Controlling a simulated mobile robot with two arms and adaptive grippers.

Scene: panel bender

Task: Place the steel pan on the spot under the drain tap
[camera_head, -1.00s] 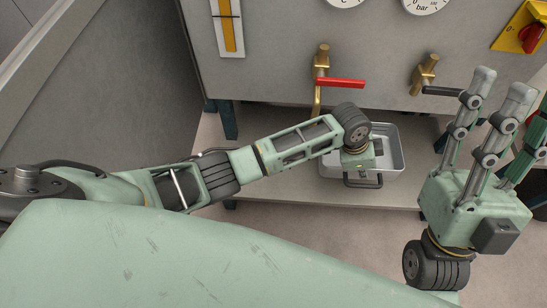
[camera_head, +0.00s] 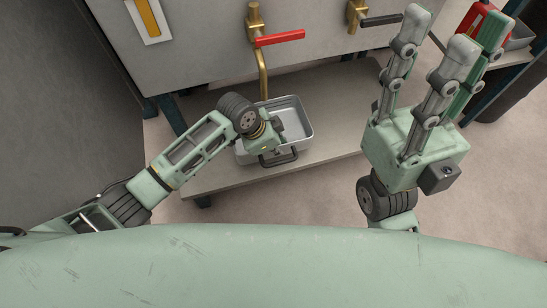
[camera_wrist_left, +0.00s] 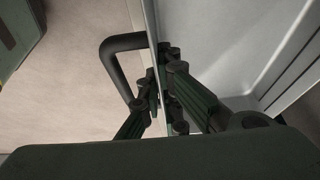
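The steel pan (camera_head: 294,119) is a shallow rectangular tray with a dark bar handle (camera_head: 278,157) on its near side. It stands on a low grey shelf (camera_head: 335,135) below the drain tap (camera_head: 263,70), a brass tap with a red lever. The spout's lower end appears over the pan's back edge, left of its middle. My left gripper (camera_wrist_left: 160,75) is closed around the pan's near wall beside the handle, with fingers on both sides. In the head view its fingers are mostly hidden. My right gripper (camera_head: 456,32) is raised, open and empty, right of the pan.
A grey machine panel (camera_head: 205,50) rises behind the shelf. A second brass valve with a black lever (camera_head: 382,19) is right of the drain tap. A red object (camera_head: 478,17) and a grey tray (camera_head: 520,36) are at the upper right. Shelf surface right of the pan is clear.

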